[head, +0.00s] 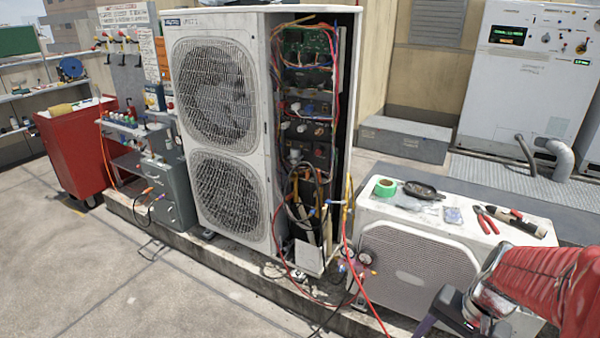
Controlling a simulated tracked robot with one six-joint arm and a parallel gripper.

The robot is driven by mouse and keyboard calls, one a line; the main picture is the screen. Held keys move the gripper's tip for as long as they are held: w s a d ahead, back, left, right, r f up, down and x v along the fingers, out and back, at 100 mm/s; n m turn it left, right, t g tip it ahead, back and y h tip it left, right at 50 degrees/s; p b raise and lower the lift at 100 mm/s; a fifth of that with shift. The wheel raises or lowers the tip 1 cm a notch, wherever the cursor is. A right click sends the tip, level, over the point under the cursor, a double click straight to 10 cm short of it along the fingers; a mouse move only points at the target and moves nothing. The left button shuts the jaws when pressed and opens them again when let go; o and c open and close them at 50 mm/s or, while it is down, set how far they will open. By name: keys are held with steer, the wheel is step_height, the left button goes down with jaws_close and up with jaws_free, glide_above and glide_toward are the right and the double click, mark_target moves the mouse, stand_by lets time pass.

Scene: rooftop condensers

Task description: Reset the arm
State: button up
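My arm, in a red sleeve, reaches in from the right edge in the head view. A dark part at its end, which looks like my gripper (440,312), sits low at the lower right, partly cut off by the bottom edge. It is in front of the small white condenser unit (400,268). The fingertips are not clear, so I cannot tell whether it is open or shut, or whether it holds anything.
A tall two-fan condenser (215,140) stands open-sided with exposed wiring. Green tape (385,187), red-handled pliers (486,219) and other tools lie on the small unit. Hoses (360,275) run down beside it. A red cabinet (75,150) stands left; the left foreground floor is clear.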

steer(key=s+a+r+n+t+h, duration=0.2)
steer(key=a+r+n, duration=0.6)
steer(key=a+r, duration=0.4)
steer(key=shift+s+a+r+t, duration=0.3)
steer(key=shift+s+r+t, duration=0.45)
steer(key=shift+t, duration=0.45)
steer(key=shift+f, duration=0.1)
